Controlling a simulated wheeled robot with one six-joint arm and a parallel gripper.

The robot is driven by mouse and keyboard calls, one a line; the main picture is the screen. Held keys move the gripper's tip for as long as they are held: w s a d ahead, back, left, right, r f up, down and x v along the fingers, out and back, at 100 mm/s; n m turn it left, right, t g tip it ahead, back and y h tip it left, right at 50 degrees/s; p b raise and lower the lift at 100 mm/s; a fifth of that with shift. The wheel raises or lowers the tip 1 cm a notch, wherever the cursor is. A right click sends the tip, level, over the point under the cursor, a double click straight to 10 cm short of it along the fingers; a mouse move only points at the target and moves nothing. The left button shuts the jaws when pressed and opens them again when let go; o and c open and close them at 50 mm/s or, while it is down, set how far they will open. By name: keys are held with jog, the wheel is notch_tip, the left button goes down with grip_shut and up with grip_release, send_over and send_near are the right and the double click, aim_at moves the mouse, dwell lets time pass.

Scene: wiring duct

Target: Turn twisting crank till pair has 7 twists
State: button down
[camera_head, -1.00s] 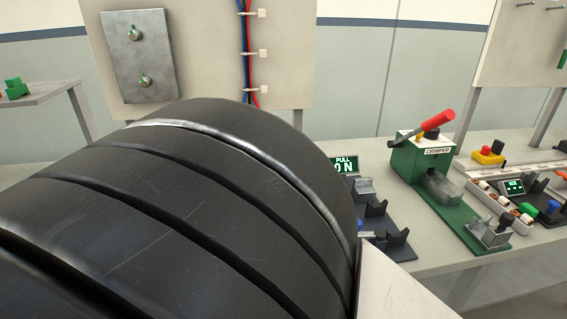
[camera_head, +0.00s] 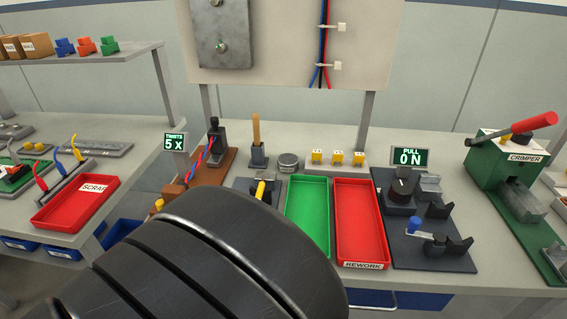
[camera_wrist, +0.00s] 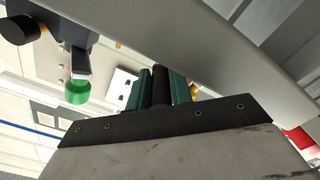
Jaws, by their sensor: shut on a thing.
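The twisting jig is a brown board (camera_head: 215,166) with a black post (camera_head: 215,140) at its far end. A twisted red and blue pair (camera_head: 203,160) runs from the post toward me. The counter display (camera_head: 175,141) reads TWISTS 5 X. My arm's dark link hides the jig's near end, the crank and my gripper in the head view. In the wrist view my gripper (camera_wrist: 160,88) has its teal fingers shut on a black cylindrical grip (camera_wrist: 160,86), which appears to be the crank handle. The rest of the crank cannot be made out.
A green tray (camera_head: 290,205) and a red REWORK tray (camera_head: 377,262) lie right of the jig. Beyond are the pull tester, with its display (camera_head: 409,157) at 0 N, and the green crimper (camera_head: 492,165). A red SCRAP tray (camera_head: 62,222) is at left.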

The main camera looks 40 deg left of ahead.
jog(key=shift+s+a+m, duration=0.4)
jog(key=shift+m, duration=0.1)
